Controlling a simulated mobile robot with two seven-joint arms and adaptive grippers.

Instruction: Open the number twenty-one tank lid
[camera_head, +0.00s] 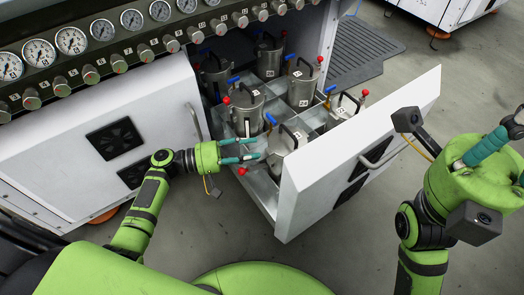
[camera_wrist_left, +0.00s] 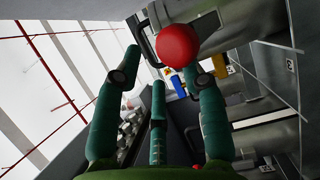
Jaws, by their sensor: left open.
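Several metal tanks with black-handled lids stand in the open drawer, including a left-middle tank (camera_head: 246,112) and a front tank (camera_head: 285,145). Their labels are too small for me to read for certain, so I cannot pick out number twenty-one. My left gripper (camera_head: 256,148) is open and empty, its teal fingers reaching over the drawer's near side beside the front tank. A red knob (camera_head: 243,171) shows just below the fingers. In the left wrist view a red ball knob (camera_wrist_left: 178,45) appears large near the right fingertip; contact is unclear. My right gripper (camera_head: 488,148) is raised at the right edge, partly cut off.
The white drawer front (camera_head: 350,150) with its grey handle stands to the right of the tanks. A white cabinet panel (camera_head: 110,135) and a row of gauges (camera_head: 102,30) lie at left. Blue handles (camera_head: 270,118) and red knobs stick up between the tanks. Open floor lies in front.

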